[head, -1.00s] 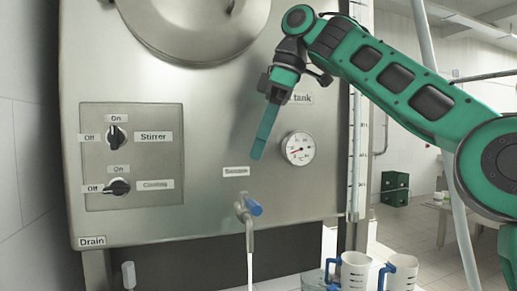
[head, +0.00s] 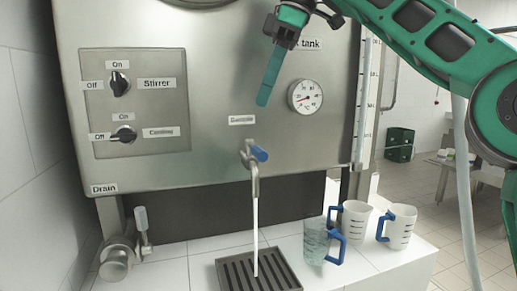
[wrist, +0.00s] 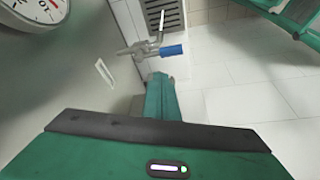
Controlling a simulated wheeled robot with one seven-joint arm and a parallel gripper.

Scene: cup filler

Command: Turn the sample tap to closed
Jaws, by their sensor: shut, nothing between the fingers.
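The sample tap (head: 251,157) sticks out of the steel tank front below a small label (head: 241,120).
A clear jug (head: 316,243) and two white jugs (head: 356,221) (head: 399,229) with blue handles stand right of the grate. The Stirrer knob (head: 119,84), a second knob (head: 124,134) and a dial gauge (head: 305,96) are on the tank. A drain valve (head: 116,258) is at lower left.

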